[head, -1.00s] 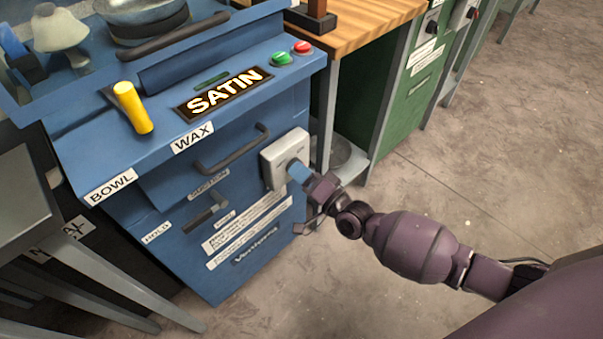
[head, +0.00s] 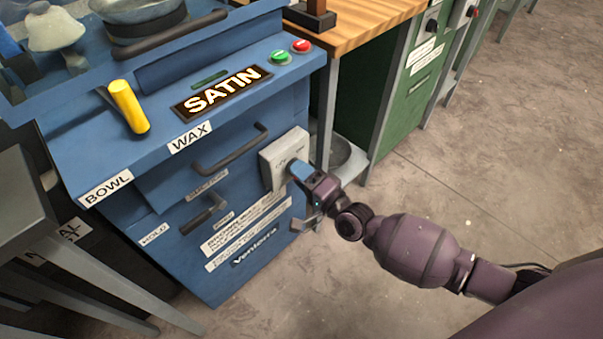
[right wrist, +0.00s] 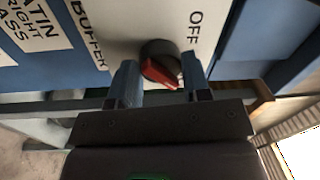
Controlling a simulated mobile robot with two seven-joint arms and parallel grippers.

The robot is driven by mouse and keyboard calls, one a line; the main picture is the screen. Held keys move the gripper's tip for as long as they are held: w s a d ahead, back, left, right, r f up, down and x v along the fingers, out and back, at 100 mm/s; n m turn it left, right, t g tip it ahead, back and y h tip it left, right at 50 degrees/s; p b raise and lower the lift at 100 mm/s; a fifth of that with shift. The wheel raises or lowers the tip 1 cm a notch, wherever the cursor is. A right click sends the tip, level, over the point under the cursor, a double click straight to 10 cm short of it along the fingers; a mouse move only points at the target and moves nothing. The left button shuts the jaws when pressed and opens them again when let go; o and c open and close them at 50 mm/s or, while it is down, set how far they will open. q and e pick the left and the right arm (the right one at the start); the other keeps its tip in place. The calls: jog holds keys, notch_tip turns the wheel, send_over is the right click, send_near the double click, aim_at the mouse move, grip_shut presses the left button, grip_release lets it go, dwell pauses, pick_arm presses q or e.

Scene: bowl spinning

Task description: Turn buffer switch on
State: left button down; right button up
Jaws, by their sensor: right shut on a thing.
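The buffer switch is a black round knob with a red pointer (right wrist: 160,66) on a pale box (head: 277,160), which is mounted on the right side of the blue cabinet's front. The labels "BUFFER" and "OFF" show beside the knob in the right wrist view. The red pointer slants toward the lower right there, between the fingers. My right gripper (head: 298,168) is at the box face, its blue fingers on either side of the knob, shut on it; it also shows in the right wrist view (right wrist: 160,72). In the head view the gripper hides the knob. My left gripper is not in view.
The blue cabinet (head: 120,236) has dark handles (head: 232,152), a yellow lever (head: 128,106), a "SATIN" display (head: 221,91), and green (head: 280,57) and red (head: 301,46) buttons. A wooden-topped bench (head: 365,22) stands behind. Floor on the right is clear.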

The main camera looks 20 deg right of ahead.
jog(key=o, duration=0.9)
pick_arm(q)
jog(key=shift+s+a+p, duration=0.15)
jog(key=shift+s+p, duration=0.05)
jog(key=shift+p, duration=0.45)
pick_arm(e)
jog(key=v, duration=1.1)
jog(key=shift+w, duration=0.1)
